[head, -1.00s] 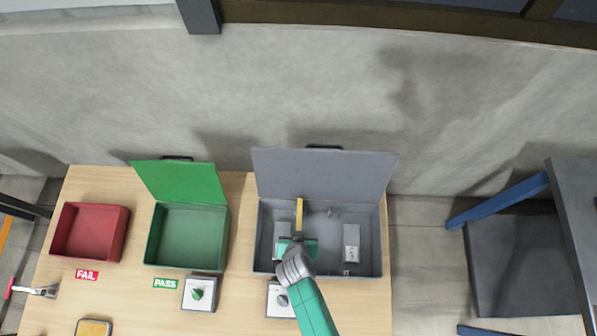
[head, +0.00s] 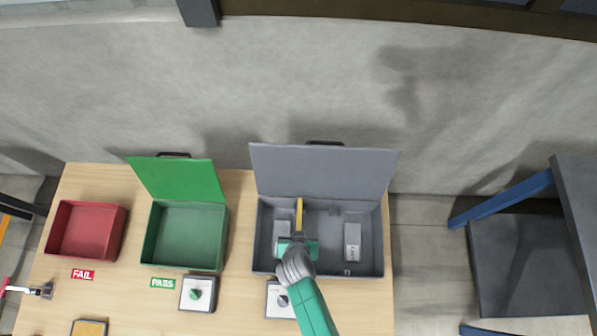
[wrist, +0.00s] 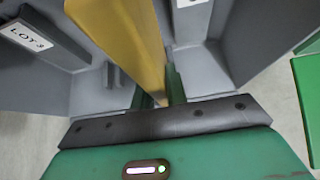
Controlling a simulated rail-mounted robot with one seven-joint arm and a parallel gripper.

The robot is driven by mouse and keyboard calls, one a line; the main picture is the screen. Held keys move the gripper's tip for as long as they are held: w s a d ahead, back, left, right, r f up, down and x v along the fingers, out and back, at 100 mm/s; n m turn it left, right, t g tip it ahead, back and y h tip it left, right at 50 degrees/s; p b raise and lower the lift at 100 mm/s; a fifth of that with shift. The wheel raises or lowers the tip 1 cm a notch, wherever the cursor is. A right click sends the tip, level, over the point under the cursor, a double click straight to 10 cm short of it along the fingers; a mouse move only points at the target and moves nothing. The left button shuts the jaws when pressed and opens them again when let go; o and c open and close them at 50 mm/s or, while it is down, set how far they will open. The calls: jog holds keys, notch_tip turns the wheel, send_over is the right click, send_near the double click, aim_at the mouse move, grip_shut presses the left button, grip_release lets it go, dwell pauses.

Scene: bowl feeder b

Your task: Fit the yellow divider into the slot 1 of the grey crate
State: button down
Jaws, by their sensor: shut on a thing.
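The yellow divider (head: 299,212) is a narrow upright plate held over or in the left half of the grey crate (head: 340,266). It also shows in the wrist view (wrist: 127,38). My gripper (wrist: 158,88) is shut on the divider. In the head view my gripper (head: 297,240) covers the divider's near end. The crate's lid (head: 325,172) stands open at the back. Small slot guides (wrist: 113,75) show beside the divider in the wrist view. I cannot tell whether the divider sits in a slot.
Grey blocks stand inside the crate, one at left (head: 282,232) and one at right (head: 352,240). A green box (head: 186,263) with open lid and a red tray (head: 86,232) stand left. A knob box (head: 279,300) is in front.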

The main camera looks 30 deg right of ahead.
jog(key=shift+f+b, duration=1.6)
jog(key=shift+f, duration=0.25)
jog(key=c, duration=1.3)
grip_release()
jog(key=p+v, duration=0.2)
jog(key=v, duration=0.6)
jog(key=shift+w, duration=0.1)
